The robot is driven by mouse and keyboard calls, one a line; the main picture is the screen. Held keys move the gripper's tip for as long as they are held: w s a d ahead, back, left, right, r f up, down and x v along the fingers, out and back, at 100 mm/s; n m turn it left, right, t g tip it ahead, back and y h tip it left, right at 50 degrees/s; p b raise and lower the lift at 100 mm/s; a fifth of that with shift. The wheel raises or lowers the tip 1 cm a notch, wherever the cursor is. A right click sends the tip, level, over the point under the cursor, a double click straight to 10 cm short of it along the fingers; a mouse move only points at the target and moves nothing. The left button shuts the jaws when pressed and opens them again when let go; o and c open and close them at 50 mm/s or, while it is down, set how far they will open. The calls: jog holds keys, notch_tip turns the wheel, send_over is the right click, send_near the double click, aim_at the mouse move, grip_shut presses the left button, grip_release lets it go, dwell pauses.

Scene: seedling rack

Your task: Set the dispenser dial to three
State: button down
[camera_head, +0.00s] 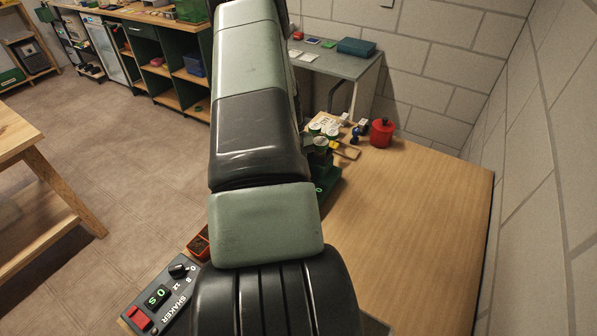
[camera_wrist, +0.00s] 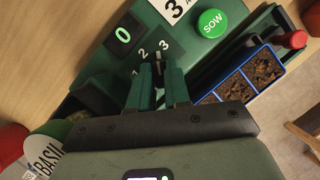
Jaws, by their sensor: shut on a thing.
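The green dispenser (camera_wrist: 95,62) fills the upper middle of the wrist view. It has a small display reading 0 (camera_wrist: 123,34), a green SOW button (camera_wrist: 211,23) and a white card with a 3 (camera_wrist: 174,8). The dial (camera_wrist: 157,57) is a small dark knob with the numbers 2 and 3 printed around it. My gripper (camera_wrist: 158,76) is shut on the dial, its two fingers on either side. The fingers hide part of the dial, so its exact pointing is hard to tell. In the head view my arm hides most of the dispenser (camera_head: 326,186).
A blue tray with soil cells (camera_wrist: 248,50) sits beside the dispenser, near a red-ended handle (camera_wrist: 293,40). A BASIL container (camera_wrist: 48,150) is close at lower left. In the head view, a red pot (camera_head: 381,132) and a shaker unit (camera_head: 165,296) stand on the bench; its right side is clear.

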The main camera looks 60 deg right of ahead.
jog(key=c, duration=1.1)
grip_release()
jog(key=v, duration=1)
jog(key=shift+w+d+r, duration=0.1)
jog(key=shift+r, duration=0.3)
